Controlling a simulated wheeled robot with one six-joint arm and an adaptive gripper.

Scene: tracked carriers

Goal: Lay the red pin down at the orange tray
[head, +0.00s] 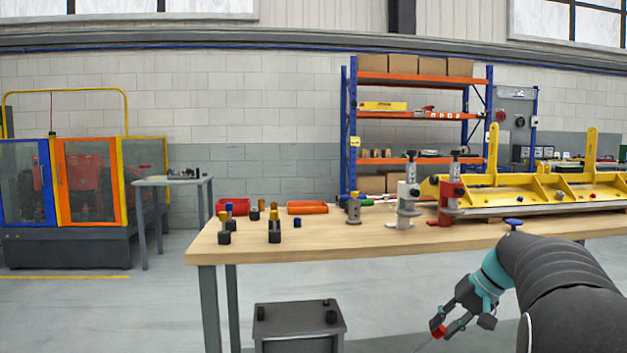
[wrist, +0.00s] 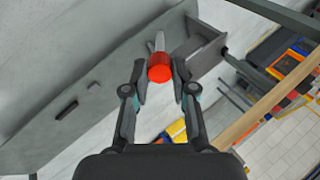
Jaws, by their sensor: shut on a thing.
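The red pin (wrist: 160,68) is between my fingers in the wrist view, its round red head toward the camera and a grey shank beyond it. My gripper (wrist: 160,80) is shut on it. In the head view my gripper (head: 450,325) hangs low in front of the workbench, below its top, with the red pin head (head: 438,331) at its tip. The orange tray (head: 307,208) lies on the workbench near its back edge, left of the middle. It is far up and left of my gripper. I cannot see clearly what lies inside it.
The wooden workbench (head: 300,241) carries dark pins with coloured tops (head: 274,225), a red bin (head: 233,206), grey and red clamps (head: 407,205) and a long yellow fixture (head: 560,187). A grey box (head: 299,322) stands on the floor below. The bench front middle is clear.

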